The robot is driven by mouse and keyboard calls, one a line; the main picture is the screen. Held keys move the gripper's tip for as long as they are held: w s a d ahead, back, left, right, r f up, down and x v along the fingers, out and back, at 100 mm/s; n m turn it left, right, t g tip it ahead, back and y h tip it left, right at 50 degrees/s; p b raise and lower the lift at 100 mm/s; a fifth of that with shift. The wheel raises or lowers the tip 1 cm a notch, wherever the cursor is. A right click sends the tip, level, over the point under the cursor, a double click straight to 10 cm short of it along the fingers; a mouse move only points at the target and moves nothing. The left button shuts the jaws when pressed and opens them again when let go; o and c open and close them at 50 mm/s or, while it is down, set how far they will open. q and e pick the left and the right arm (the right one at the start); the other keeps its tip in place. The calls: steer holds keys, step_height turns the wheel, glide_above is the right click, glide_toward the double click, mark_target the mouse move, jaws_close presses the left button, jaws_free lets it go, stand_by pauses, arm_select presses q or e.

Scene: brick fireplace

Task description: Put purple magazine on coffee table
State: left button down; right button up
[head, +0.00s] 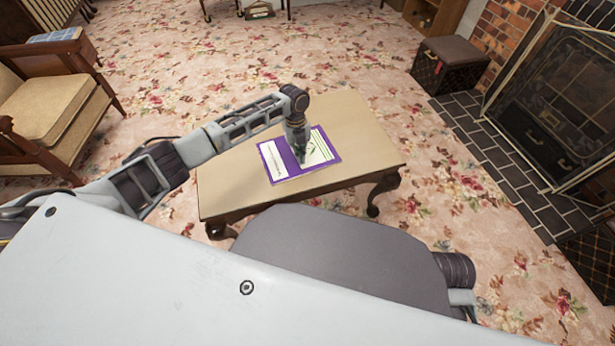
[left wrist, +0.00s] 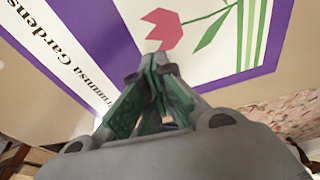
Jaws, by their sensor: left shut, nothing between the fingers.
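The purple magazine (head: 269,160) lies flat on the wooden coffee table (head: 362,140), near the middle of its top. Its cover has white panels and a flower drawing. In the left wrist view the purple magazine (left wrist: 108,42) fills much of the picture, with a pink flower and printed lettering. My left gripper (head: 304,160) points down over the magazine. In the left wrist view its fingertips (left wrist: 152,75) are together with nothing between them, at or just above the cover; I cannot tell whether they touch. My right gripper is not in view.
A wooden armchair (head: 45,110) stands left of the table. A brown box (head: 450,66) and the brick fireplace with its screen (head: 550,95) are at the right. Floral carpet (head: 200,60) lies open behind the table. The tabletop around the magazine is bare.

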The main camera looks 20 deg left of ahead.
arm_select(q)
steer(key=shift+w+a+f, duration=0.15)
steer(key=shift+a+f, duration=0.3)
steer(key=shift+a, duration=0.15)
steer(key=shift+w+r+p, duration=0.15)
steer(key=shift+r+p, duration=0.6)
steer(key=shift+p, duration=0.15)
steer(key=shift+d+r, duration=0.15)
steer(key=shift+w, duration=0.1)
